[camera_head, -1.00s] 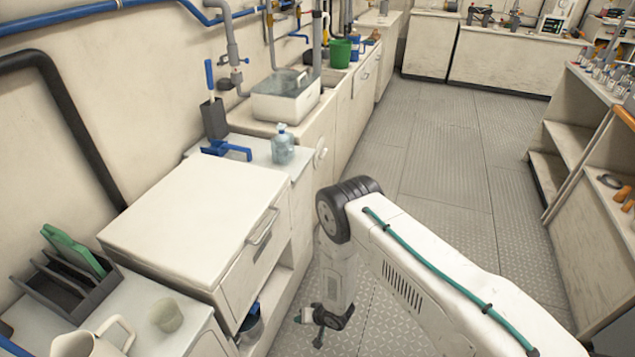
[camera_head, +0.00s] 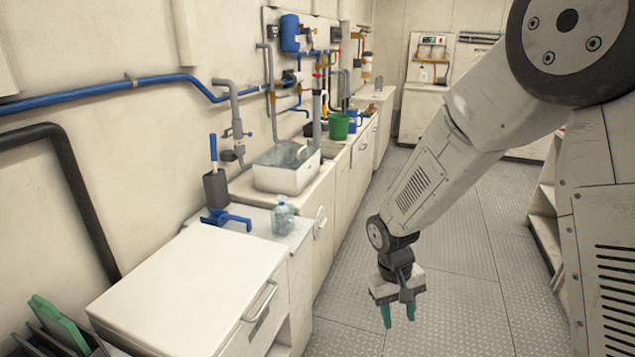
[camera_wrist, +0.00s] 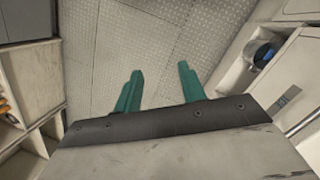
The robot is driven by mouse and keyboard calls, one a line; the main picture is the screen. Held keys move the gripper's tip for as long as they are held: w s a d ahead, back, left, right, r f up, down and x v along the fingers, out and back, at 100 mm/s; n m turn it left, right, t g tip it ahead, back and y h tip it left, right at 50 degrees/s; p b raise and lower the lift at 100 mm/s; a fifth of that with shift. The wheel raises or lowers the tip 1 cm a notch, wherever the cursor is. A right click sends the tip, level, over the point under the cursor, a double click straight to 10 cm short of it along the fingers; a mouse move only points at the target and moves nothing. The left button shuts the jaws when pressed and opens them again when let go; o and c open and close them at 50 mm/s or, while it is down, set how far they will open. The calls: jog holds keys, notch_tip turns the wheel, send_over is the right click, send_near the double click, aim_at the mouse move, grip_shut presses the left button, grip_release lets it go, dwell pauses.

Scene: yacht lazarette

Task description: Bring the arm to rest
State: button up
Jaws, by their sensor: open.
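My gripper (camera_head: 399,314) hangs at the end of my arm over the aisle floor, to the right of the white cabinets. Its two teal fingers point down and stand apart, with nothing between them. In the wrist view my gripper (camera_wrist: 158,88) shows the same open fingers over bare tread-plate floor (camera_wrist: 150,35). The upper part of my arm fills the right side of the head view.
A white cabinet (camera_head: 190,285) stands at the left front. Shelves (camera_head: 545,210) line the right. The aisle floor (camera_head: 455,290) is clear.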

jog(key=s+d+r+m+t+y, duration=0.1)
jog(key=s+d+r, duration=0.3)
jog(key=s+r, duration=0.7)
jog(key=s+d+r+m+t, duration=0.1)
jog(key=s+d+r, duration=0.4)
jog(key=s+r, duration=0.6)
notch_tip(320, 180, up, 3)
jog(key=shift+s+f+m+t+y, duration=0.2)
jog(key=shift+s+m+t+y, duration=0.15)
jog(key=shift+t, duration=0.25)
jog(key=shift+w, duration=0.1)
